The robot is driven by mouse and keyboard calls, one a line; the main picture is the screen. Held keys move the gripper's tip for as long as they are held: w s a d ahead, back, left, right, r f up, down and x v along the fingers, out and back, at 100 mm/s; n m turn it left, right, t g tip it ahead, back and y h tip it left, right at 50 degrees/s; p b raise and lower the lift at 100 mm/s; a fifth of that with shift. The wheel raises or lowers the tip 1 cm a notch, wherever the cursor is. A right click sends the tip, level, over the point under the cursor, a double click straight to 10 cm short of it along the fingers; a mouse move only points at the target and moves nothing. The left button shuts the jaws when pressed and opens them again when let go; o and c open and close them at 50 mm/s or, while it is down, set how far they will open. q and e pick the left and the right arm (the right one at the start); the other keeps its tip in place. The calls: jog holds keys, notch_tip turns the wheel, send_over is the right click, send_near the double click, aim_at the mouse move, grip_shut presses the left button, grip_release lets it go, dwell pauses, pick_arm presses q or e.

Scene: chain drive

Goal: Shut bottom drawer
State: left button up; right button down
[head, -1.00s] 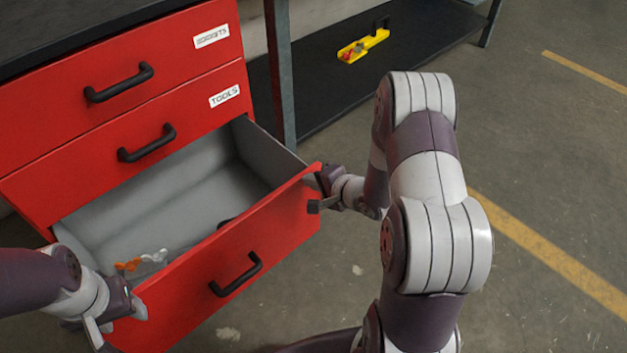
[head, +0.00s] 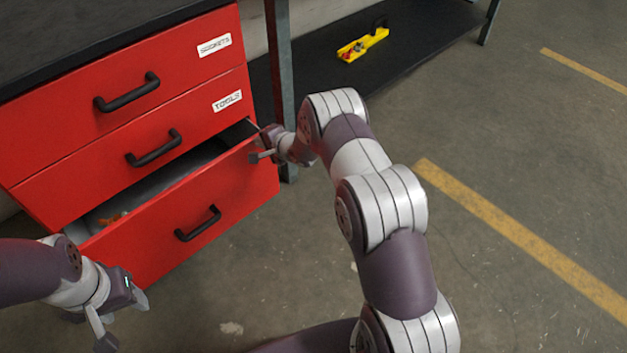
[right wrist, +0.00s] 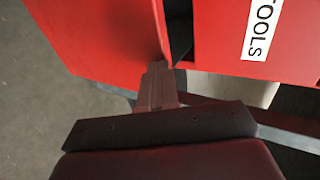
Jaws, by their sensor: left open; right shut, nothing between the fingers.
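The bottom drawer (head: 193,220) is red with a black handle (head: 198,223). It stands partly open, with a narrow gap showing its grey inside and an orange item (head: 112,218) in it. My right gripper (head: 258,147) is shut and empty at the drawer front's upper right corner. In the right wrist view its fingers (right wrist: 158,78) meet the red drawer front (right wrist: 100,35); whether they press on it is hard to tell. My left gripper (head: 122,318) is open and empty, in front of the drawer's lower left side.
Above are the closed TOOLS drawer (head: 200,125) and the top drawer (head: 75,118). A metal bench leg (head: 281,75) stands right of the cabinet. A yellow tray (head: 362,44) lies on the dark low shelf (head: 415,35). The floor at right is clear.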

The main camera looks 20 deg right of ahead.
aim_at(253, 136)
jog(key=shift+w+a, duration=0.25)
jog(key=shift+w, duration=0.45)
jog(key=shift+w+a, duration=0.2)
jog(key=shift+w, duration=0.5)
jog(key=shift+w+a, duration=0.25)
jog(key=shift+w, duration=0.45)
